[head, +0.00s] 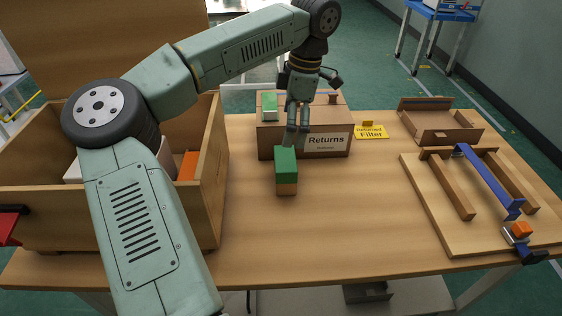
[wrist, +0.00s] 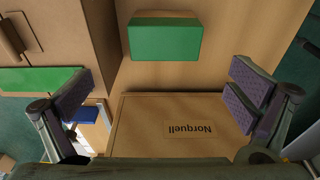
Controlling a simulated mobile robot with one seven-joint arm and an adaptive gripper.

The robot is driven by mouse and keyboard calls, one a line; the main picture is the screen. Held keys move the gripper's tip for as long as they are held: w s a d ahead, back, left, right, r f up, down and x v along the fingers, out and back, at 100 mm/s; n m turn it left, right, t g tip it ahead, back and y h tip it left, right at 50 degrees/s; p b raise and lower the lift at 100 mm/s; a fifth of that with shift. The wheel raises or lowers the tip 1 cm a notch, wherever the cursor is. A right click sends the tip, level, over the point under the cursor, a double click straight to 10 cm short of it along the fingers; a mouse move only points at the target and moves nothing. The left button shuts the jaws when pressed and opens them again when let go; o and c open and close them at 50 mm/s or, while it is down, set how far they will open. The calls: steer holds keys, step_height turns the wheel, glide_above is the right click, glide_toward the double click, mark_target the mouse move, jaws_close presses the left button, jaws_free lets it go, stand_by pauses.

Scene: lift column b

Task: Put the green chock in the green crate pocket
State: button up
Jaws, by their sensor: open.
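A block with a green upper part, which looks like the green chock (head: 286,160), stands on the table with a tan part below the green. Its green top also shows in the wrist view (wrist: 165,40), upper middle. My gripper (head: 297,135) points down just behind the block, its fingertips near the block's top in the picture. In the wrist view its two fingers are spread wide (wrist: 162,100), with nothing between them. The wooden crate (head: 216,190) stands at the left, partly hidden by my arm. I cannot make out a green pocket in it.
The cardboard Returns box (head: 280,140) stands close behind the block, with a green-topped piece (head: 269,106) on it. A yellow Returned Filter sign (head: 370,131), a cardboard tray (head: 435,125) and a wooden fixture board (head: 435,215) are at the right. The front middle table is clear.

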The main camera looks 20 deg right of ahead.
mark_target(286, 158)
steer(key=f, duration=0.3)
steer(key=f+p, duration=0.1)
steer(key=f, duration=0.2)
steer(key=a+f+p, duration=0.1)
steer(key=f, duration=0.3)
steer(key=shift+s+a, duration=0.1)
steer(key=shift+s, duration=0.1)
steer(key=shift+r, duration=0.1)
steer(key=c, duration=1.3)
step_height(286, 158, up, 10)
steer(key=shift+f+b, duration=0.1)
steer(key=shift+b, duration=0.75)
steer(key=shift+c, duration=0.3)
